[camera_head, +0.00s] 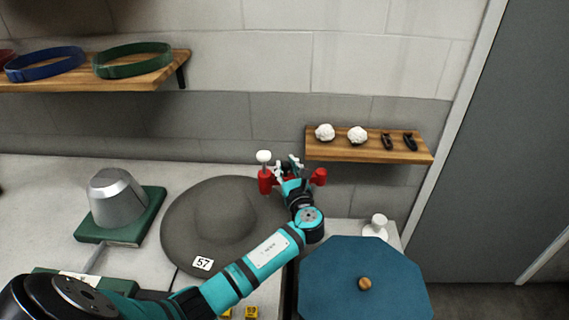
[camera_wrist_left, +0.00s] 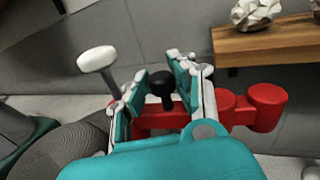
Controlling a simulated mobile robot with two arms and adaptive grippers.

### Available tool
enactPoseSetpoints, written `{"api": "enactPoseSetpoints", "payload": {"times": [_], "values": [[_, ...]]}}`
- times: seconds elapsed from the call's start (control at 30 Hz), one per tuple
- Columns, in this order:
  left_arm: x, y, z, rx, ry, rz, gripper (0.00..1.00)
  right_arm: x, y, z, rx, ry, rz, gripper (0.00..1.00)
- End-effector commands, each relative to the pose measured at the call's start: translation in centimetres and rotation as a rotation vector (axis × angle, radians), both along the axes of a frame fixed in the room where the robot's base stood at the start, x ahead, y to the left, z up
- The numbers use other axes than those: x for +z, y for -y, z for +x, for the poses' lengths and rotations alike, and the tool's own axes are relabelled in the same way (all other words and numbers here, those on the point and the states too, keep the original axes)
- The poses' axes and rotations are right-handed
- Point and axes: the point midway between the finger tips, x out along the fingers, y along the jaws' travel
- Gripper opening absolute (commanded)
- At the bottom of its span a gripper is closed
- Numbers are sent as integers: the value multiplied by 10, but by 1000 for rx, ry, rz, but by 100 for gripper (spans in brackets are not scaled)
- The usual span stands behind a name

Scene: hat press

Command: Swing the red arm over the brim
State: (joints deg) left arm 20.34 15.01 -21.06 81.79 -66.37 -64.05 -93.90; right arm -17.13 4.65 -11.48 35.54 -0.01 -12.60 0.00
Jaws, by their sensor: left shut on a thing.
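The grey hat (camera_head: 208,228), tagged 57, lies brim down on the light worktop; its ribbed brim (camera_wrist_left: 62,150) shows at lower left in the left wrist view. The red arm (camera_head: 265,181) stands at the brim's back right edge, with a white-knobbed pin (camera_head: 264,156) on its left end and a thicker red post (camera_head: 320,176) at its right. My left gripper (camera_head: 292,168) is shut on the red arm's black knob (camera_wrist_left: 162,84), seen between the fingers in the left wrist view. Whether the arm's left end overlaps the brim is unclear. My right gripper is out of view.
A metal hat block (camera_head: 117,197) on a green base (camera_head: 135,235) stands left of the hat. A teal octagonal lid (camera_head: 365,290) is at lower right, near a white knob (camera_head: 376,226). Wall shelves hold belts (camera_head: 133,60) and small trims (camera_head: 357,135).

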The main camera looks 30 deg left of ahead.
Motion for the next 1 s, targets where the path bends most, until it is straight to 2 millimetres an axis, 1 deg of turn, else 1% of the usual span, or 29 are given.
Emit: {"api": "enactPoseSetpoints", "payload": {"times": [0.03, 0.2, 0.4, 0.97, 1.0], "values": [[-1, 4, 0, 31, 0, -3, 0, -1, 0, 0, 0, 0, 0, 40], [-1, 7, -3, 124, 0, -2, 0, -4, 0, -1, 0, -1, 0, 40], [-1, 9, -6, 190, 0, -2, 0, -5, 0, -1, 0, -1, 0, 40], [-1, 10, -7, 216, -1, -1, 0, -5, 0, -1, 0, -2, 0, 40], [-1, 10, -7, 216, -2, -2, 28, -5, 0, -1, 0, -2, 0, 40]]}}
